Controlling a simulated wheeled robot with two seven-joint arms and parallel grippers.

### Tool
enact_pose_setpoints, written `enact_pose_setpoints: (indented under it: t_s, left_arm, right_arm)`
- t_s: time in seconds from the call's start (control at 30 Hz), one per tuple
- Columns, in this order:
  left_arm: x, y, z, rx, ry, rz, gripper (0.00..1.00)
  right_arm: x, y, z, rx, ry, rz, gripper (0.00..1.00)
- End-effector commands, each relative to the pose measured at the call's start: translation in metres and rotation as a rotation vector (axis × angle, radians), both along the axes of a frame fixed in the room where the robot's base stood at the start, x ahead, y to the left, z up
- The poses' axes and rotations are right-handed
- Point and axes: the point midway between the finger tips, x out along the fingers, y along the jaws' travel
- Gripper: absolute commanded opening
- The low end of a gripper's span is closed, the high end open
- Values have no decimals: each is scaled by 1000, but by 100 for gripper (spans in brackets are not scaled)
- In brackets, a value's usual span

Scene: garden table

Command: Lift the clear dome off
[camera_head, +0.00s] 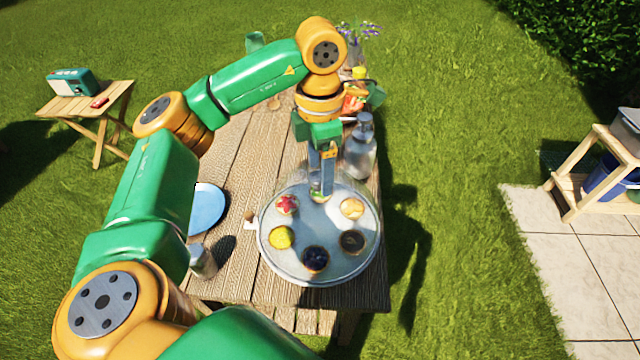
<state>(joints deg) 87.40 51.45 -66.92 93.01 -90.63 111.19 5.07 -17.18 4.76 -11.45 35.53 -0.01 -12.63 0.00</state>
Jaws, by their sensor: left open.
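A clear dome (352,187) stands over a round grey platter (322,232) near the front of the wooden garden table. It is hard to make out; only faint reflections show. Several small tarts sit on the platter, among them a red one (286,205), a yellow one (281,237) and a dark one (315,259). My left gripper (321,192) points down at the top of the dome, over the back part of the platter. Its jaws are open. The dome's knob is not clearly visible, and I cannot tell whether the fingers touch it. My right gripper is not in view.
A grey bottle (360,150) stands close right of my left gripper. A blue plate (207,208) and a small jar (203,262) are left of the platter. A flower vase and packages stand behind. A side table (90,102) holds a radio (73,82).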

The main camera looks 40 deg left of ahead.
Motion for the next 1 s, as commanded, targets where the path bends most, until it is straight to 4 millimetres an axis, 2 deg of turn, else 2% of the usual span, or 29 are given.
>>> enact_pose_setpoints:
  t_s: [0.1,0.3,0.5,0.6,1.0]
  left_arm:
    - [-1,1,-11,1,1,1,76]
    - [0,0,-13,-1,-2,1,76]
    - [0,0,-13,-1,-2,1,22]
    - [0,0,-13,-1,-2,1,0]
    - [0,0,-13,-2,-1,1,0]
  right_arm:
    - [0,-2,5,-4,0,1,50]
    - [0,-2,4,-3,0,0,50]
    - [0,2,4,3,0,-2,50]
    - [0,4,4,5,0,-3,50]
    - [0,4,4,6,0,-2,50]
